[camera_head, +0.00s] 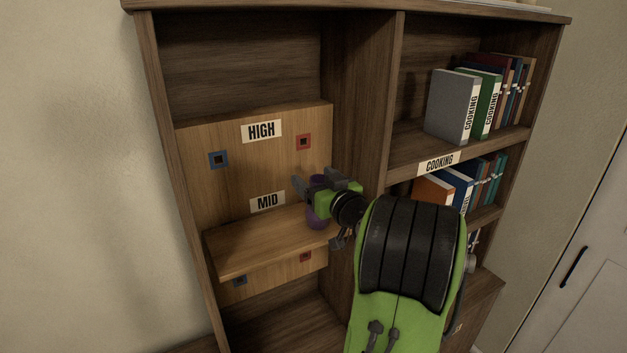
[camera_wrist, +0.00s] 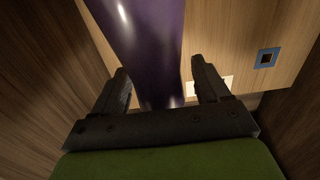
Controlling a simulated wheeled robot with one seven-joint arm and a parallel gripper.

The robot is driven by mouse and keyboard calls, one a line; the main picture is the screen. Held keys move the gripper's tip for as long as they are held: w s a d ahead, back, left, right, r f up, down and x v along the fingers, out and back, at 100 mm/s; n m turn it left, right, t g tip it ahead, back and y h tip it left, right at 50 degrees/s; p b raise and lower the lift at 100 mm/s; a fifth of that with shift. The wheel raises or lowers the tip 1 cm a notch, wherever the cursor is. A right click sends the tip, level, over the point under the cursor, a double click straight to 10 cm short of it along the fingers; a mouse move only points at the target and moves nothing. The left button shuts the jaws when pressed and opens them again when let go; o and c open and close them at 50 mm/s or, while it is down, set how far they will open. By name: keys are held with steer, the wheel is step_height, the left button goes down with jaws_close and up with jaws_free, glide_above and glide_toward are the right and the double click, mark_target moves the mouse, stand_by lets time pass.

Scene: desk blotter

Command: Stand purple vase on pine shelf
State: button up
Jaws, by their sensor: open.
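The purple vase (camera_head: 317,217) is upright at the right end of the pine shelf (camera_head: 250,245), by the MID label; its base appears to rest on the board. My gripper (camera_head: 314,184) is at the vase's upper part and hides much of it. In the wrist view the glossy vase (camera_wrist: 152,45) rises between the two open fingers of my gripper (camera_wrist: 160,72). Gaps show beside the vase near the fingertips. Whether either finger touches it I cannot tell.
The pine back panel carries a HIGH label (camera_head: 261,131), a MID label (camera_head: 267,202), and blue (camera_head: 218,159) and red (camera_head: 303,142) square sockets. A dark upright divider (camera_head: 360,120) stands close right of my gripper. The pine shelf's left part is clear.

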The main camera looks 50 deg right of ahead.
steer(key=b+v, duration=0.3)
steer(key=v, duration=0.8)
steer(key=shift+b, duration=0.35)
steer(key=w+a+f+n+g+y, duration=0.2)
steer(key=w+a+y, duration=0.1)
steer(key=a, duration=0.4)
steer(key=w+a+f+n+g+y, duration=0.1)
steer(key=w+a+f+y, duration=0.2)
steer(key=a, duration=0.4)
steer(key=s+a+f+n+g+y, duration=0.1)
steer(key=s+a+f+n+g, duration=0.2)
steer(key=a, duration=0.8)
steer(key=s+a+f+m+g, duration=0.1)
steer(key=s+a+f+g, duration=0.1)
steer(key=s, duration=0.4)
steer(key=s+a+f+m+g+h, duration=0.1)
steer(key=s+a+f+g, duration=0.1)
steer(key=s, duration=0.5)
steer(key=shift+f+g, duration=0.8)
steer(key=shift+f, duration=0.15)
steer(key=shift+a, duration=0.2)
